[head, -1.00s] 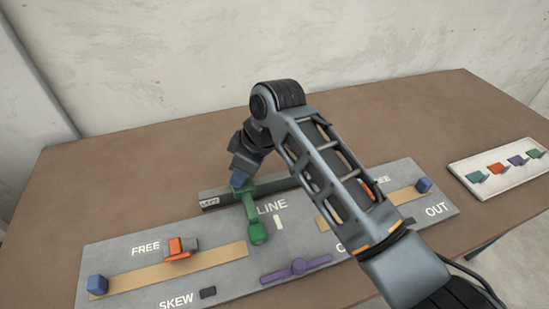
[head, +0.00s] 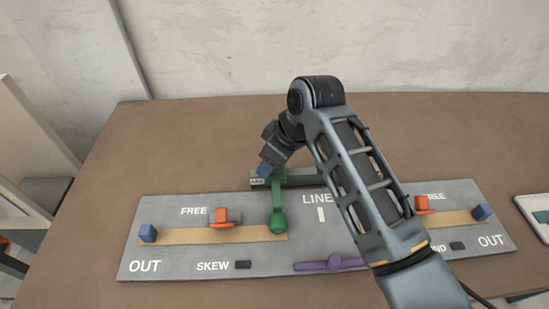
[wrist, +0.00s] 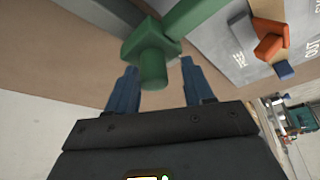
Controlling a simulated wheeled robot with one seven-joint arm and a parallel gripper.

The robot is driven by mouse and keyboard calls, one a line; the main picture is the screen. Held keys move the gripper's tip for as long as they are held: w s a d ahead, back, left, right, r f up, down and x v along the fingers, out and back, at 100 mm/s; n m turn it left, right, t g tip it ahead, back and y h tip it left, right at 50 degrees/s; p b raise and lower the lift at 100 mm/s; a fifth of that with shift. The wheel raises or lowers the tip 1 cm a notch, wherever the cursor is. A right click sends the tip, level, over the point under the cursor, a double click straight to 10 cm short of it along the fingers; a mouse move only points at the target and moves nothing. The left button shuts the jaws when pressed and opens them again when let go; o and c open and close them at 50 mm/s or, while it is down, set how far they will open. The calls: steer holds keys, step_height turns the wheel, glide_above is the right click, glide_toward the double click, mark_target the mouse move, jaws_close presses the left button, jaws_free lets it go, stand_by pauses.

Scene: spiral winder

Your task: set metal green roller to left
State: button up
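The green roller (head: 278,205) is a bar with a round knob at its near end, on a grey panel (head: 190,268). Its far end sits at a dark rail (head: 305,178), close beside the small LEFT label (head: 257,182). In the wrist view its green block and stub (wrist: 152,68) show at the fingertips. My gripper (head: 264,170) is at the roller's far end, slightly left of it. In the wrist view its blue fingers (wrist: 157,82) are apart, with gaps on both sides of the stub. Whether they touch the block is unclear.
Orange pieces (head: 220,217) and blue blocks (head: 148,233) sit along tan strips at both sides. A purple bar (head: 333,263) lies at the panel's front. My arm covers part of the right half. Bare brown table (head: 200,130) lies behind the panel.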

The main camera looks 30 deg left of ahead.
mark_target(284, 177)
steer(key=shift+w+d, duration=0.1)
steer(key=shift+r, duration=0.3)
steer(key=v, duration=0.7)
steer(key=shift+b, duration=0.35)
steer(key=shift+d+r, duration=0.1)
